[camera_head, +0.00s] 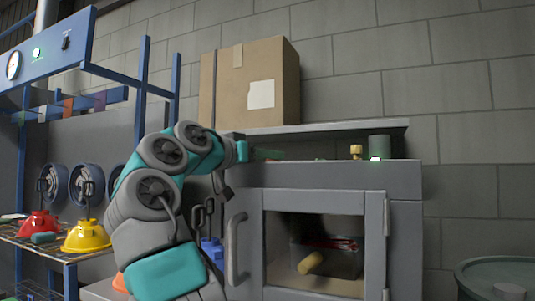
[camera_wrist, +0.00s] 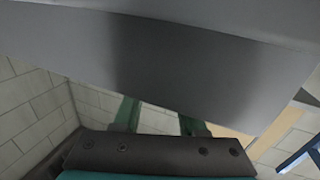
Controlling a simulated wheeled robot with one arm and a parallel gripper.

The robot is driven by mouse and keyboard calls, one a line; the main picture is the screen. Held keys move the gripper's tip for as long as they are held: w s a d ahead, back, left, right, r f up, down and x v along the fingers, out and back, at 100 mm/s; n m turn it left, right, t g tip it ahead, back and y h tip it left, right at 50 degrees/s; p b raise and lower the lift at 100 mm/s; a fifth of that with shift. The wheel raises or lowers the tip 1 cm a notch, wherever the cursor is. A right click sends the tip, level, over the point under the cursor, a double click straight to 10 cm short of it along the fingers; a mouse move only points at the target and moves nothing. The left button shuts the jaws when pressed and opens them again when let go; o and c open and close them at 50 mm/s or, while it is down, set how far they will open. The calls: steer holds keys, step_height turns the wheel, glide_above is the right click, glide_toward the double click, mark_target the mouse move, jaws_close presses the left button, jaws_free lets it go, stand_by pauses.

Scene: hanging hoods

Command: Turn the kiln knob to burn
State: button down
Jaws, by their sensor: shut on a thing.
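The kiln (camera_head: 405,178) is a grey box with a window door, and its handle (camera_head: 235,250) is at the door's left. My gripper (camera_head: 264,154) is at the kiln's top left, partly hidden behind the top edge. In the wrist view, the green fingers of my gripper (camera_wrist: 160,122) stand apart, and their tips go out of sight behind a grey panel (camera_wrist: 170,60). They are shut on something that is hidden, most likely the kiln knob. The knob, its marks and its setting do not show in either view.
A small brass piece (camera_head: 356,151) and a dark green cylinder (camera_head: 378,147) stand on the kiln top. A cardboard box (camera_head: 250,85) sits on the shelf (camera_head: 330,128) behind. A rack with red (camera_head: 38,224) and yellow hoods (camera_head: 87,237) is at the left.

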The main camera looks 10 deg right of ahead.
stand_by(0.8)
steer(key=shift+c, duration=2.3)
jaws_free()
steer(key=shift+v, duration=3.9)
steer(key=shift+w+a, duration=0.1)
